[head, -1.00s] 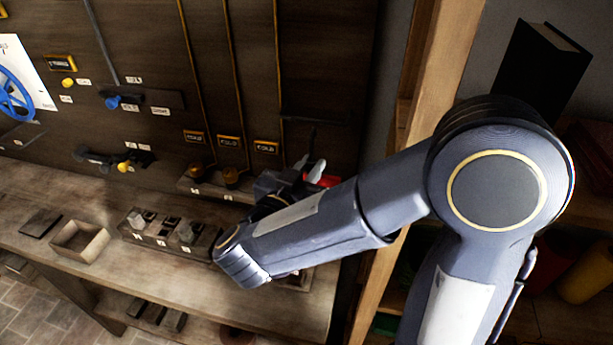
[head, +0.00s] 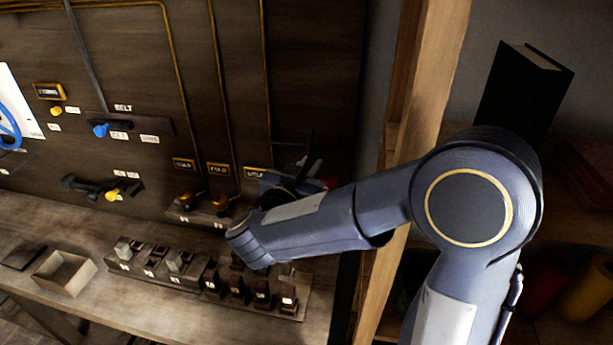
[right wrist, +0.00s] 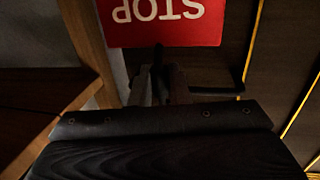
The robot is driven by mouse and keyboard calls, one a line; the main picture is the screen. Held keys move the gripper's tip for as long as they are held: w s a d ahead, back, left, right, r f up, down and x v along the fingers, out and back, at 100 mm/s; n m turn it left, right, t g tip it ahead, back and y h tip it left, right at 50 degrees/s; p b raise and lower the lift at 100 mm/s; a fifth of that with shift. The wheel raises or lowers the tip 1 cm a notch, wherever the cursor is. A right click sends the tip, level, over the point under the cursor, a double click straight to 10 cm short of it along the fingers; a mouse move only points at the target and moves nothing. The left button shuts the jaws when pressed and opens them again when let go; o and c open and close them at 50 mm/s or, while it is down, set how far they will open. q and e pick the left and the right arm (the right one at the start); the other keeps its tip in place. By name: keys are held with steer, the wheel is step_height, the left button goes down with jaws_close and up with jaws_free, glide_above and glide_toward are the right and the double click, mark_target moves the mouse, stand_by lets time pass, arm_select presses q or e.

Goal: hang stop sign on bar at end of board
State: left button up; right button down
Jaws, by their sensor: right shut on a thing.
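The red stop sign (right wrist: 165,22) shows at the top of the right wrist view, its white lettering upside down there. In the head view only a small red part (head: 329,182) shows behind my right arm. My right gripper (right wrist: 160,88) is shut on the sign's near edge; in the head view the gripper (head: 308,170) is at the board's right end, partly hidden by the arm. A dark bar (right wrist: 215,91) with a bent end shows beside the fingers in the wrist view. I cannot tell whether the sign touches it. My left gripper is not in view.
The dark board (head: 325,60) carries pipes, labels and valves. Below, the bench (head: 120,290) holds an open box (head: 64,273) and a row of dark blocks (head: 237,288). A black book (head: 520,95) stands at right.

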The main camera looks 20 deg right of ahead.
steer(key=shift+x, duration=0.75)
steer(key=shift+w+f+b, duration=0.1)
steer(key=shift+f+b, duration=0.8)
steer(key=shift+f, duration=0.25)
steer(key=shift+a, duration=0.1)
steer(key=c, duration=1.3)
jaws_free()
steer(key=b+v, duration=0.1)
steer(key=v, duration=0.6)
steer(key=shift+s+a, duration=0.3)
steer(key=shift+f, duration=0.1)
